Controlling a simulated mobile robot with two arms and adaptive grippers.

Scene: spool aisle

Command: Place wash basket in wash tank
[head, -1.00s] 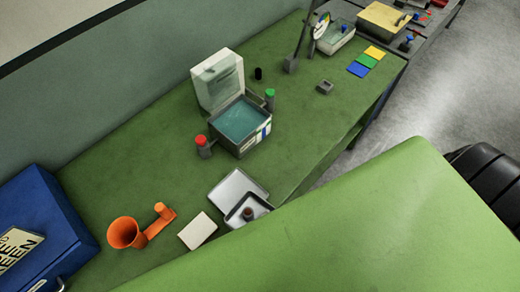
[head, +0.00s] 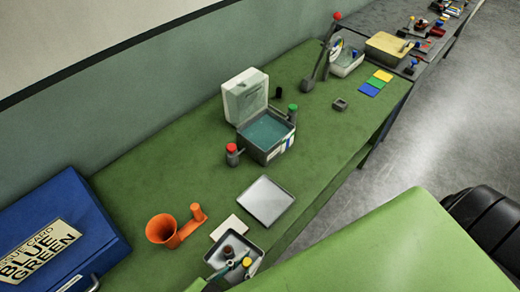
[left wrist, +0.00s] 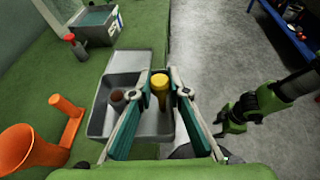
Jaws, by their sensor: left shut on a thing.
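The wash tank (head: 268,150) is a grey box of teal liquid with its pale lid raised, at the middle of the bench. It also shows at the top left of the left wrist view (left wrist: 97,38). My left gripper (head: 238,266) is low over a grey open tray (head: 212,256) near the front edge. In the left wrist view its fingers (left wrist: 158,78) are closed on a yellow-topped post (left wrist: 158,90). I cannot tell whether this post is the wash basket's handle; the basket's body is not clearly seen.
A brown-topped piece (head: 228,250) stands in the tray beside my fingers. A flat grey tray (head: 266,201) and a white block (head: 228,229) lie close. An orange funnel (head: 161,229) stands left. Red-topped (head: 232,155) and green-topped (head: 292,113) bottles flank the tank.

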